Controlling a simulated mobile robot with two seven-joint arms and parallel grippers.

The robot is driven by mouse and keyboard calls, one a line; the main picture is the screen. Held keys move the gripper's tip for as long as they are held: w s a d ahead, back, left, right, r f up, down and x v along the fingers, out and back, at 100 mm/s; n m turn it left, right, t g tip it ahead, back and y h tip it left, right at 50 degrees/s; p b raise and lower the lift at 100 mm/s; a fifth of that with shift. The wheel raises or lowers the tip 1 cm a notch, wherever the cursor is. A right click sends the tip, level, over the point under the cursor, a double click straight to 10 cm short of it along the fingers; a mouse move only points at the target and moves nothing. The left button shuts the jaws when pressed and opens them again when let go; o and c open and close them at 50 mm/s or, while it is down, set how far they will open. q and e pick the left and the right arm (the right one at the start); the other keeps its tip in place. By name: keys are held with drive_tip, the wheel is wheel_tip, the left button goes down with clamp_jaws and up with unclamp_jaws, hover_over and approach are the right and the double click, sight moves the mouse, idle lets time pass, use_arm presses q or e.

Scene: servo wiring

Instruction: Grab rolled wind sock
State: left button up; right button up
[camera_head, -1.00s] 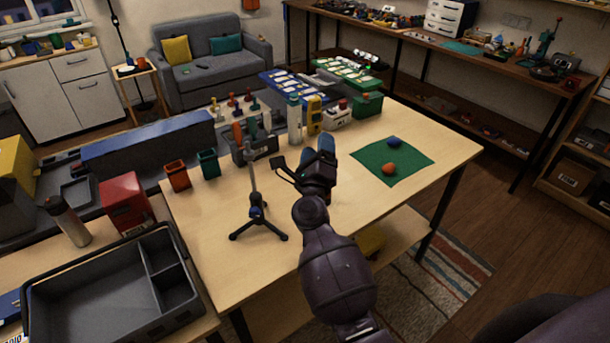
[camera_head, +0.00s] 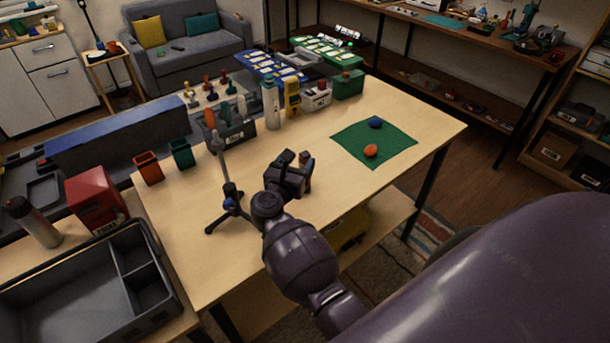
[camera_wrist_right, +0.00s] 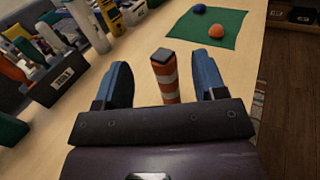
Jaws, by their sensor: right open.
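The rolled wind sock (camera_wrist_right: 165,78) appears to be the upright orange-and-white striped roll with a dark top in the right wrist view. It stands between the two blue fingers of my right gripper (camera_wrist_right: 162,66), with a visible gap on each side. In the head view the right gripper (camera_head: 298,164) is low over the middle of the table. A small part of the orange roll (camera_head: 307,172) shows at its right side; the rest is hidden behind the gripper. My left gripper is not in view.
A green mat (camera_head: 352,152) with a blue ball (camera_head: 376,122) and an orange ball (camera_head: 371,150) lies to the right. A small black tripod stand (camera_head: 230,197) is close on the left. Bottles and bins line the table's back. The table's front right is clear.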

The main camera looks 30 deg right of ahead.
sight(307, 155)
wheel_tip(307, 155, down, 4)
drive_tip(key=shift+f+b, duration=0.1)
drive_tip(key=shift+b, duration=1)
drive_tip(key=shift+w+d+r, duration=0.25)
drive_tip(key=shift+w+d, duration=0.3)
drive_tip(key=shift+d, duration=0.1)
drive_tip(key=shift+x, duration=2.95)
drive_tip(key=shift+c, duration=0.4)
clamp_jaws()
drive_tip(key=shift+r, duration=0.1)
